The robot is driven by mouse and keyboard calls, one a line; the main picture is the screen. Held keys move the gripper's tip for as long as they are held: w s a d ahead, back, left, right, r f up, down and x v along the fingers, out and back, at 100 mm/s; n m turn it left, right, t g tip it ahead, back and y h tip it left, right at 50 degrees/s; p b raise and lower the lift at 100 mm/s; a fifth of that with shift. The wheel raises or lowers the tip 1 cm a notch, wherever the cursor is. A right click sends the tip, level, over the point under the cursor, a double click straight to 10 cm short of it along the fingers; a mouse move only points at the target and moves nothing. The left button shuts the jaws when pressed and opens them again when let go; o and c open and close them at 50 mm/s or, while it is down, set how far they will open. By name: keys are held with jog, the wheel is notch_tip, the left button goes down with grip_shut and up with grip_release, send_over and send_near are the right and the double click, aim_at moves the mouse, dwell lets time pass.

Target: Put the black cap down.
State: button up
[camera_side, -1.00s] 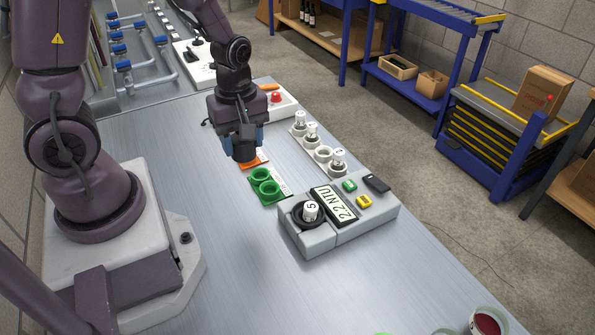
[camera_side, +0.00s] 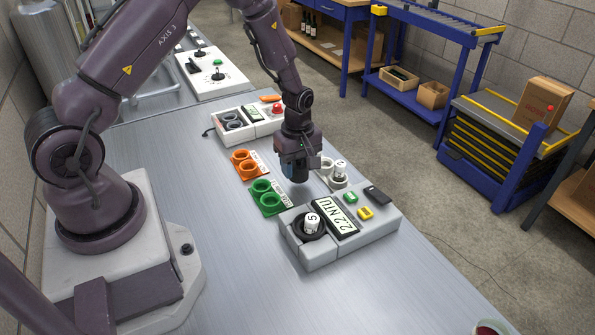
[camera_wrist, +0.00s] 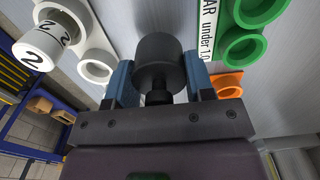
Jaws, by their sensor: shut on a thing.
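My gripper (camera_side: 295,163) is shut on the black cap (camera_wrist: 158,62), a dark cylinder with a narrower stub. In the wrist view the cap sits between the two blue fingers. In the side view the cap (camera_side: 299,178) hangs above the bench, behind the grey meter (camera_side: 319,258) and right of the green holder (camera_side: 268,210). The meter reads 2.2 NTU. A white vial (camera_side: 312,223) marked 5 stands in its round black well.
The white vial rack (camera_side: 338,184) is close to my gripper, partly hidden by it. A white box with a red button (camera_side: 277,109) stands farther back. The bench (camera_side: 220,255) is bare left of the meter.

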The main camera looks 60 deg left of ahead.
jog(key=shift+f, duration=1.05)
jog(key=shift+f, duration=0.1)
jog(key=o, duration=1)
jog(key=shift+c, duration=0.2)
